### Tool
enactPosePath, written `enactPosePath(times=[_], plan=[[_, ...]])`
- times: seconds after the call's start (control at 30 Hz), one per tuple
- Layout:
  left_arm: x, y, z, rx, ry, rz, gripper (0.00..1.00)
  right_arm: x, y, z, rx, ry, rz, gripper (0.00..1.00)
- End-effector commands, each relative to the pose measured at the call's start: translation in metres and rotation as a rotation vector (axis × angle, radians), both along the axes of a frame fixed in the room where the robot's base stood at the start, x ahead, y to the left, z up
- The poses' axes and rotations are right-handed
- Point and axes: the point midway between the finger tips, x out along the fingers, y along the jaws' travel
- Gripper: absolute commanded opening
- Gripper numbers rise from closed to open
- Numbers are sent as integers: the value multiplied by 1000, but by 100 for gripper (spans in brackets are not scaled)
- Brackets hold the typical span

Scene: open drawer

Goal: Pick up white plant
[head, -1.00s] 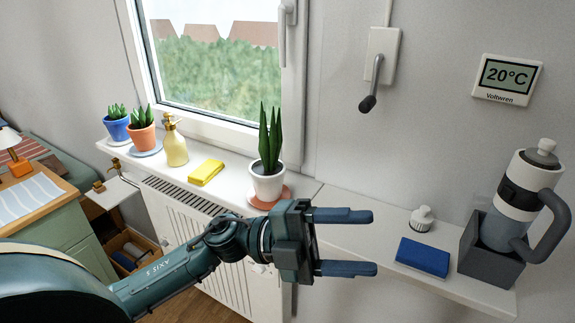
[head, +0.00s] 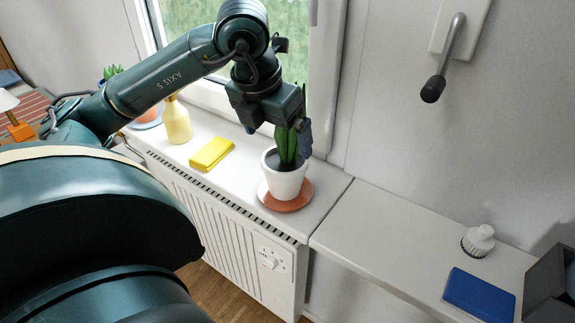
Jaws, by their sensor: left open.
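The white plant is a white pot (head: 286,184) with upright, dark green pointed leaves. It stands on a round terracotta saucer (head: 291,206) on the windowsill. My left gripper (head: 278,140) points down from above at the plant's leaves, above the pot. It is open, with one finger left of the leaves and one at their right side. I cannot tell whether the fingers touch the leaves. My right gripper is not in view.
On the sill (head: 232,185) left of the plant are a yellow sponge (head: 211,154) and a yellow spray bottle (head: 177,122). The window is behind. A radiator (head: 235,245) stands below.

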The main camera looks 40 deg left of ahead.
Motion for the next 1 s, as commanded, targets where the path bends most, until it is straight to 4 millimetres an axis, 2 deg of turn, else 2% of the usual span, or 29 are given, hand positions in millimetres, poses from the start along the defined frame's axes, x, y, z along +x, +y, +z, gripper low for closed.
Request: enactPosePath(times=[0.03, 0.1, 0.43, 0.7, 1.0], plan=[[2, 0, -12, -2, 7, 0, 100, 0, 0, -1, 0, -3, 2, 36], [6, 0, -24, -1, 6, -2, 100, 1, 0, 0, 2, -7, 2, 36], [15, 0, -52, -3, 5, -4, 100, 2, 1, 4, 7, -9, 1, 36], [24, -2, -89, -5, 4, -3, 100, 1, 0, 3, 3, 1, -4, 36], [26, -2, -95, -4, 1, -4, 100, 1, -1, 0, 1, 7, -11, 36]])
